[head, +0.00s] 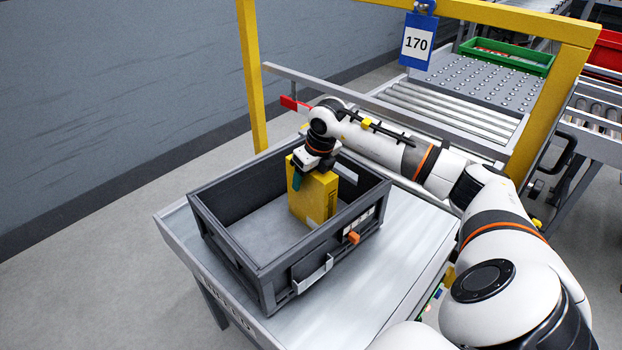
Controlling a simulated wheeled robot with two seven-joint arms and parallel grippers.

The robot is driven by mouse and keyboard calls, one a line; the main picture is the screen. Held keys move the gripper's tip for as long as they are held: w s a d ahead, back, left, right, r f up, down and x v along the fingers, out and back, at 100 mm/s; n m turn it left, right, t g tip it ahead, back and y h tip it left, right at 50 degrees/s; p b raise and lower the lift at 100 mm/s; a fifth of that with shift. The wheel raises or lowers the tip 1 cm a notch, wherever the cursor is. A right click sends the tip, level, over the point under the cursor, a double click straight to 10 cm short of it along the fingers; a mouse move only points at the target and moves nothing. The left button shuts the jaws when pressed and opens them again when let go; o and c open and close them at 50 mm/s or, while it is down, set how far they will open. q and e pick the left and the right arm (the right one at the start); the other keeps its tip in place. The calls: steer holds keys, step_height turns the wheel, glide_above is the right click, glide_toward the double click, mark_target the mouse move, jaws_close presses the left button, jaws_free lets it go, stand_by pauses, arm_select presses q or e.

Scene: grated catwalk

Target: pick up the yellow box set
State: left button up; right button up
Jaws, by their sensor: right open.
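The yellow box set (315,200) stands upright inside a dark grey crate (228,248), towards its right side. My right gripper (318,176) is directly over the yellow box set, pointing down, with its fingers at the top of the box. A teal finger shows in front of the box's left part. The other finger is mostly hidden behind the box and the wrist. The gripper is open around or just at the box's top; the exact contact cannot be told. My left gripper is not in view.
The crate rests on a grey metal table (372,278), with its left part empty. A yellow frame post (251,80) stands behind. A roller conveyor (450,112) with a green tray (508,57) lies at the back right.

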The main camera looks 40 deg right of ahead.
jaws_close()
stand_by(0.3)
